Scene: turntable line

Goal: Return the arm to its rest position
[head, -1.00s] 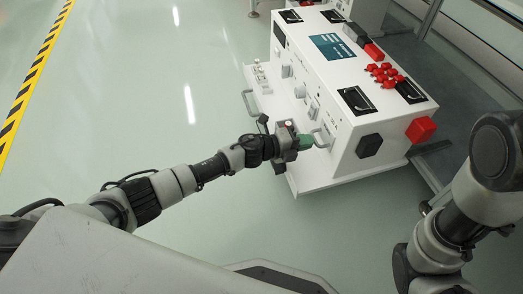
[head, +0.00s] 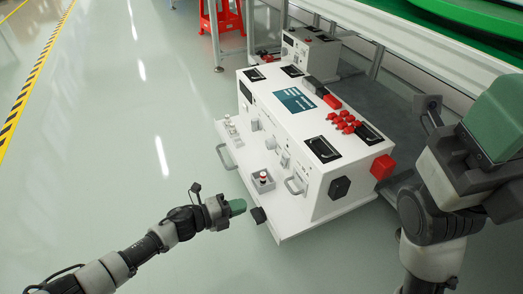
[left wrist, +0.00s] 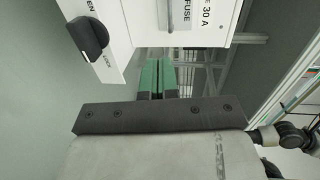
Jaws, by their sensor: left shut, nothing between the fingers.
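My left gripper (head: 237,207) is shut and empty, its green fingertips pointing right, near the front ledge of the white control box (head: 285,120). A gap of floor shows between it and the ledge. In the left wrist view its green fingers (left wrist: 156,78) lie side by side below a white panel with a black knob (left wrist: 88,36) and a fuse label. In the head view a black knob (head: 258,214) sits at the ledge edge, just right of the fingertips. My right arm stands close at the right, with a green block (head: 497,118); its finger state is unclear.
The box carries red knobs (head: 346,121), a red block (head: 382,167), handles and a red-topped button (head: 263,179). A smaller white box (head: 310,50) and red stand (head: 222,17) are behind. Floor at left is open, with a striped line (head: 30,85).

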